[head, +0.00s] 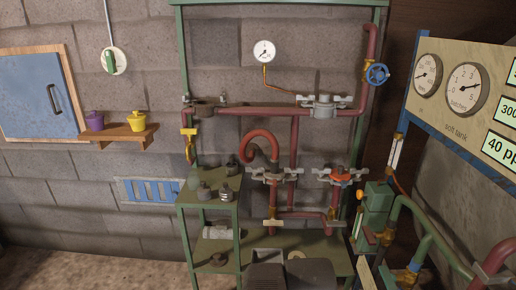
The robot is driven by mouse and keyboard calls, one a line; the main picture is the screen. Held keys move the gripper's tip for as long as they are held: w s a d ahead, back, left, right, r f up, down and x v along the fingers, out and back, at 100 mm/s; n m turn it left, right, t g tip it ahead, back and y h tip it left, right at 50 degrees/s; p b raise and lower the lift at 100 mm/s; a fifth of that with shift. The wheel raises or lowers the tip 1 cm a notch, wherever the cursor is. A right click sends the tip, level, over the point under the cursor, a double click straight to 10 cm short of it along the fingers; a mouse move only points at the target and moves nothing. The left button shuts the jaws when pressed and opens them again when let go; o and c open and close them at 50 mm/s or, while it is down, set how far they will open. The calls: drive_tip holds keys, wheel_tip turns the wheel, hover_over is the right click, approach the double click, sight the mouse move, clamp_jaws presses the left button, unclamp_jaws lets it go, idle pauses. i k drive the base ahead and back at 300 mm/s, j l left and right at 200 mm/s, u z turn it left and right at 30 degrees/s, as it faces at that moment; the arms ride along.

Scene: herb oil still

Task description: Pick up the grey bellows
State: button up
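Several small grey pieces stand on the upper shelf (232,182) of the green stand's side table, left of the red pipes. One of them, a small ribbed grey piece (225,192) with a dark top, looks most like the grey bellows, but it is too small to be sure. A dark grey piece (204,190) stands just left of it. A pale grey cylinder (216,232) lies on the shelf below, so I cannot rule it out as the bellows.
Red pipes with a clamp (323,105), a blue valve wheel (377,74) and a gauge (264,51) rise behind and right of the shelves. A gauge panel (470,95) and green pipes (420,215) crowd the right. Open floor (90,268) lies at left.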

sight(204, 191)
drive_tip(key=i+j, duration=0.25)
drive_tip(key=j, duration=0.15)
drive_tip(key=i+j, duration=0.25)
drive_tip(key=j, duration=0.2)
drive_tip(key=i+j, duration=0.55)
drive_tip(key=j, duration=0.25)
drive_tip(key=i+j, duration=0.25)
drive_tip(key=j, duration=0.2)
drive_tip(key=l+z, duration=0.05)
